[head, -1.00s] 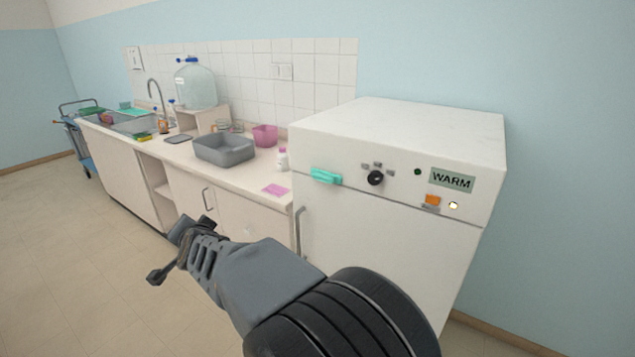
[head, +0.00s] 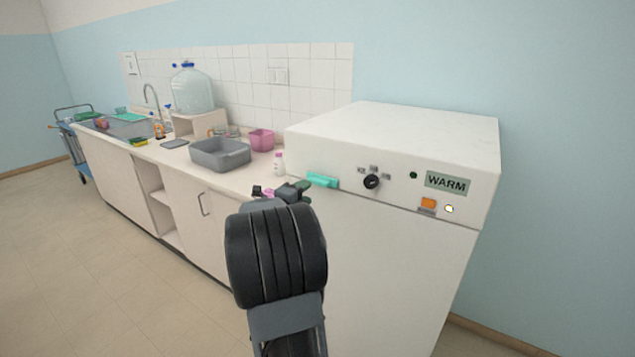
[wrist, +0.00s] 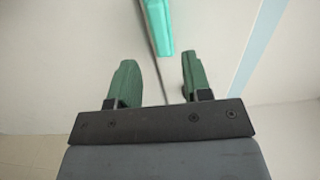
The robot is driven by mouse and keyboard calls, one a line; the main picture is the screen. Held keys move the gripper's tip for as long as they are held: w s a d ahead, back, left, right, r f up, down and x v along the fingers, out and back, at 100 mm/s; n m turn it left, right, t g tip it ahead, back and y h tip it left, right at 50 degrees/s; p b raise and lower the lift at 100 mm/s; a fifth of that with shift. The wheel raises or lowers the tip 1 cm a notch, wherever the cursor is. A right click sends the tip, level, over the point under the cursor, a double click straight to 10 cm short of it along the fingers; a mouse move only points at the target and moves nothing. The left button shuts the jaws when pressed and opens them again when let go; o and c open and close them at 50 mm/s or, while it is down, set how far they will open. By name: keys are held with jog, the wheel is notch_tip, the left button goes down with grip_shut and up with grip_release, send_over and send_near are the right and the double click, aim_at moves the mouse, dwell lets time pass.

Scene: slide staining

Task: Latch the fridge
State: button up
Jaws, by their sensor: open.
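The white fridge (head: 400,265) stands at the right with its door closed or nearly so; I cannot tell which. A teal latch (head: 322,180) sits at the upper left of its front, along the seam between the door and the control panel. It also shows in the wrist view (wrist: 158,28), beyond my fingertips. My gripper (head: 284,191) is just left of the latch in the head view. In the wrist view my gripper (wrist: 157,75) is open and empty, its green fingers apart with the seam running between them. My arm hides the fridge's left edge and door handle.
The panel has a black knob (head: 372,181), a WARM label (head: 447,184) and an orange switch (head: 428,203). A counter with a grey basin (head: 220,154), a pink container (head: 262,140) and a small white bottle (head: 279,163) adjoins on the left. The floor (head: 90,250) at left is clear.

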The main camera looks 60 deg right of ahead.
aim_at(317, 183)
jog(key=d+p, duration=0.1)
jog(key=d, duration=0.6)
jog(key=shift+d, duration=0.15)
jog(key=shift+d, duration=0.1)
jog(key=c, duration=0.7)
